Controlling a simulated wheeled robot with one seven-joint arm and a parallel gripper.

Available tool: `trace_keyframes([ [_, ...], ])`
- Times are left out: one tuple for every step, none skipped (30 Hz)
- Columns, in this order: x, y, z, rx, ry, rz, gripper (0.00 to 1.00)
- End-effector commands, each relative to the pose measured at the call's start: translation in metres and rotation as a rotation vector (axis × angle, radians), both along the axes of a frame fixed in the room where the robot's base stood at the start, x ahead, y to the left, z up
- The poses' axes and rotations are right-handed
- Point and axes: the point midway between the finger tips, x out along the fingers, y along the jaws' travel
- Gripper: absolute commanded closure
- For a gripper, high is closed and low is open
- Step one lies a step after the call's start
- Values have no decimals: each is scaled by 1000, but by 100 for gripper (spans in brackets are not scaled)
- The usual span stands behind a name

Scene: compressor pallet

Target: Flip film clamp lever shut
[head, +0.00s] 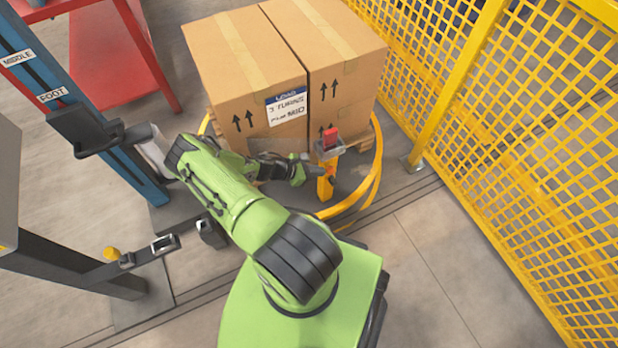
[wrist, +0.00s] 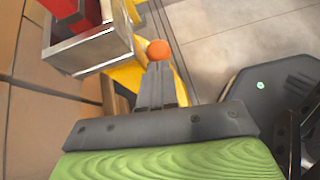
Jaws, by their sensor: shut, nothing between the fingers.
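A yellow post (head: 326,182) stands at the front of the pallet, with a grey metal bracket (head: 329,151) and a red block (head: 330,136) on top. In the wrist view the bracket (wrist: 92,48) and red block (wrist: 75,10) are at upper left. A round orange knob (wrist: 158,49), apparently the lever's end, shows beside the bracket. My gripper (wrist: 156,72) is shut and empty, its fingertips just below the knob in the picture; I cannot tell whether they touch. In the head view my gripper (head: 300,172) is beside the post, low and left of the bracket. The lever's arm is mostly hidden.
Large cardboard boxes (head: 240,70) stand on a pallet close behind the post. A yellow ring (head: 372,185) curves around the pallet. Yellow mesh fencing (head: 520,150) closes the right side, and a blue column (head: 90,110) stands at left. Floor at lower right is clear.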

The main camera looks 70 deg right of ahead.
Motion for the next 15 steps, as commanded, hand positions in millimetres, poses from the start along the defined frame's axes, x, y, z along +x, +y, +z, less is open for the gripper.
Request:
trace_keyframes([
  [4, 4, -2, 0, -1, 2, 100],
  [7, 6, -2, 1, -2, 2, 100],
  [11, 11, -3, 1, -2, 3, 100],
  [14, 15, -4, 1, -3, 2, 100],
  [18, 20, -5, 1, -3, 1, 100],
  [23, 25, 2, 0, -2, 0, 100],
  [28, 28, 9, 0, -2, 0, 100],
  [33, 32, 15, -1, -3, 1, 100],
  [39, 37, 22, -1, -3, 1, 100],
  [43, 41, 27, -1, -3, 1, 100],
  [47, 45, 32, 0, -4, 1, 100],
  [53, 50, 38, 0, -2, 0, 100],
  [57, 53, 42, 0, -4, 0, 100],
  [60, 56, 46, 0, -4, 0, 100],
  [64, 60, 50, 0, -2, 0, 100],
])
